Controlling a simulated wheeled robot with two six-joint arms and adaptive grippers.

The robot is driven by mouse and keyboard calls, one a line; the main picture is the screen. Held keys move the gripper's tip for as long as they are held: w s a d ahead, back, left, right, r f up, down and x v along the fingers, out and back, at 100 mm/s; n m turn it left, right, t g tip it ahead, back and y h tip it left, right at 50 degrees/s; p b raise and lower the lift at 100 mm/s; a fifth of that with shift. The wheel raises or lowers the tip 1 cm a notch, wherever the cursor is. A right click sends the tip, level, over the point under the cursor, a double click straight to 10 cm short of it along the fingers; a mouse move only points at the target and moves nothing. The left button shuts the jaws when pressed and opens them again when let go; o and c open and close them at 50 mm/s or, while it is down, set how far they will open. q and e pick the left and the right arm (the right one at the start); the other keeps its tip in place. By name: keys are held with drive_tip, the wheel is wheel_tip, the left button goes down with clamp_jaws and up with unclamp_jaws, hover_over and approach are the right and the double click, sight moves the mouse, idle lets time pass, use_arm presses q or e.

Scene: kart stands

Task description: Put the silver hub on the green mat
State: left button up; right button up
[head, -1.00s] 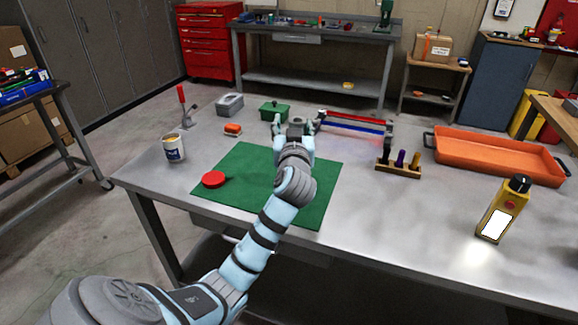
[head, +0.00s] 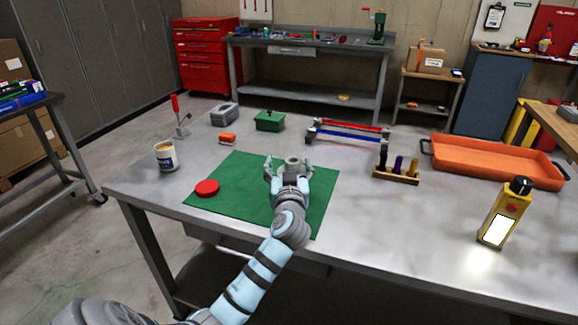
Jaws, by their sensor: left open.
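The silver hub (head: 292,160) is a short grey ring-like piece near the far edge of the green mat (head: 240,204). In the picture it stands over the mat's far edge area; its lower part is hidden by my gripper, so I cannot see its contact with the mat. My left gripper (head: 288,166) is open, with its light blue fingers on either side of the hub. My left arm crosses the near part of the mat. My right gripper is not in view.
A red round piece (head: 206,187) lies on the mat's left side. Behind stand a green box (head: 269,120), an orange block (head: 228,138) and a red-and-blue rack (head: 347,131). A white cup (head: 166,157) is left; a wooden peg holder (head: 396,175) and orange tray (head: 492,164) are right.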

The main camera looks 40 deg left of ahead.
use_arm(q)
drive_tip(key=shift+d, duration=0.1)
drive_tip(key=v, duration=1.2)
drive_tip(key=shift+p, duration=0.35)
